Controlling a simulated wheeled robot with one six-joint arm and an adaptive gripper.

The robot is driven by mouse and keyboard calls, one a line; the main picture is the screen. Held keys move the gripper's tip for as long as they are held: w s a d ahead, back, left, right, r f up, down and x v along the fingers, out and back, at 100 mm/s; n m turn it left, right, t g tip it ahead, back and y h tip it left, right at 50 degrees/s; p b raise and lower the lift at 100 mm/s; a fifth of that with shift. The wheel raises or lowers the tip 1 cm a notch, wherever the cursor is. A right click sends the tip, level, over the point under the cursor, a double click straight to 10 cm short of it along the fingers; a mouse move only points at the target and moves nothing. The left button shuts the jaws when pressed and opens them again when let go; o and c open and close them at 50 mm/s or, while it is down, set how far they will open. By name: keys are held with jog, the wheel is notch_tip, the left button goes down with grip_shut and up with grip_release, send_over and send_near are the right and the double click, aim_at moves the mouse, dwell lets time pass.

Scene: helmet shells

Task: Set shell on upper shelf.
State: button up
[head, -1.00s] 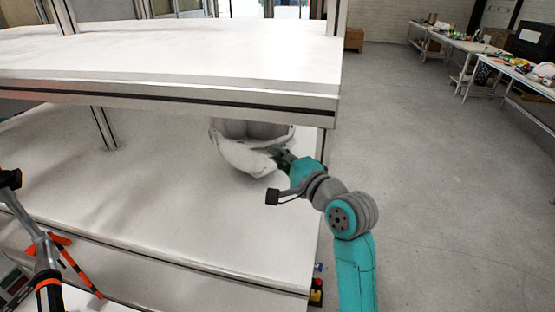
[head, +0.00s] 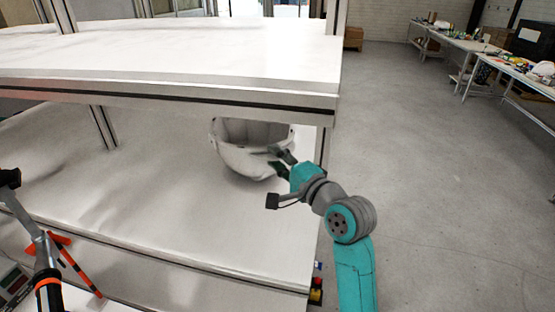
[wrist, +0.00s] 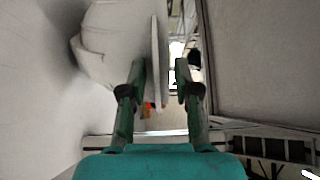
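The white helmet shell (head: 245,158) sits on the lower shelf (head: 150,190), near its right end, with its hollow side facing up. The upper shelf (head: 180,55) hangs above it and overlaps its far part in the picture. My gripper (head: 277,160) is at the shell's right side, and its fingers are spread. In the wrist view the shell (wrist: 97,45) is at upper left. Its thin rim (wrist: 156,65) shows between the two open fingers of my gripper (wrist: 160,75), with a visible gap to the right finger. Contact with the left finger is unclear.
A grey shelf post (head: 322,145) stands just right of my gripper. The upper shelf's front edge (head: 170,97) is low above the shell. The upper shelf's visible top is bare. Open floor (head: 430,190) lies to the right, with tables (head: 490,55) beyond.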

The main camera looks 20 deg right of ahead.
jog(key=v, duration=1.2)
